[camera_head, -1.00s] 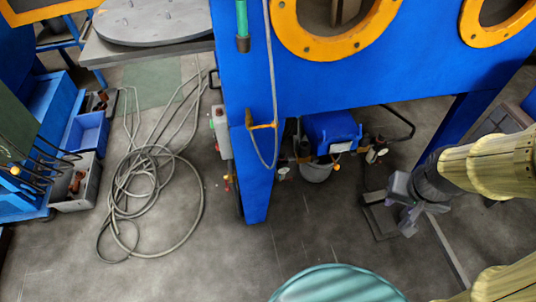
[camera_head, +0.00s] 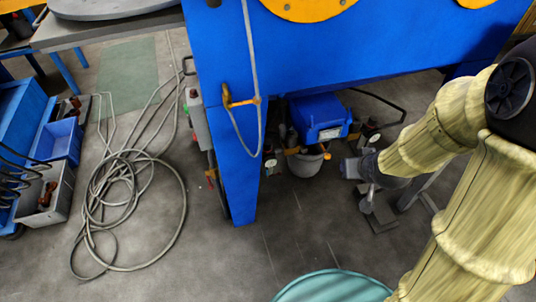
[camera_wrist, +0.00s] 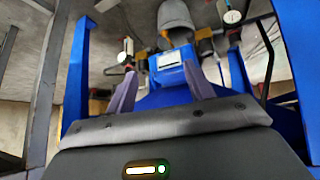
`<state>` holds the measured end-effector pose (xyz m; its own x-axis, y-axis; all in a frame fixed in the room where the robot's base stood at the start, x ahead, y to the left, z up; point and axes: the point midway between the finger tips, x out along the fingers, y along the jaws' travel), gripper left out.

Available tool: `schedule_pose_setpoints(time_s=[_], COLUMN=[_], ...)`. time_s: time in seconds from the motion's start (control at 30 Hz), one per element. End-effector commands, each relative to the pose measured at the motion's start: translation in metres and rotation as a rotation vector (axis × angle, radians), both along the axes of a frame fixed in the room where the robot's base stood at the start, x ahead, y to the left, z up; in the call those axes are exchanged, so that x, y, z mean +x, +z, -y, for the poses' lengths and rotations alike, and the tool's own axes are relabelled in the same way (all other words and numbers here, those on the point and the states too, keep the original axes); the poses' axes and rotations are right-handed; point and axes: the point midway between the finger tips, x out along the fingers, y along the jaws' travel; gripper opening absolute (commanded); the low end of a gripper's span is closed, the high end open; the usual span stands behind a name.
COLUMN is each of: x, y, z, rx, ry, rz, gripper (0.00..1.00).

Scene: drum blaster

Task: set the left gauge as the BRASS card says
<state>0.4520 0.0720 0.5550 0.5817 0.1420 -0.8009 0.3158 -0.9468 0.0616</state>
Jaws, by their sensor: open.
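Two small round gauges flank a blue box unit under the blue cabinet in the head view. The left gauge (camera_head: 270,163) hangs low by the cabinet leg, and the right gauge (camera_head: 374,138) is beside my gripper. Two white dials also show in the wrist view, one upper right (camera_wrist: 232,17) and one left of centre (camera_wrist: 124,56). Which is which there I cannot say surely. Their readings are too small to tell. My gripper (camera_head: 356,184) is open and empty, right of the unit; its spread fingers show in the wrist view (camera_wrist: 160,72). I can make out no BRASS card.
The blue box (camera_head: 318,118) carries a white label and has a grey bucket (camera_head: 305,163) below it. The cabinet leg (camera_head: 236,185) stands left. A teal drum (camera_head: 335,287) is at the bottom. A coiled hose (camera_head: 135,205) lies on the floor at left. Floor between is clear.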

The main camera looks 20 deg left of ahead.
Motion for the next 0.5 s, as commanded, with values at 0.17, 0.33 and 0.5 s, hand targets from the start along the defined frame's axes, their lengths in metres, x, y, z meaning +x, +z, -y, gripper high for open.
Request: schedule_pose_setpoints(time_s=[0.17, 0.33, 0.5], x=[0.027, 0.042, 0.047], y=[-0.069, -0.113, -0.152], z=[-0.044, -0.087, -0.128], rx=[0.054, 0.135, 0.238], ry=[0.133, 0.242, 0.324], rz=[0.165, 0.329, 0.492], gripper=[0.53, 0.53, 0.53])
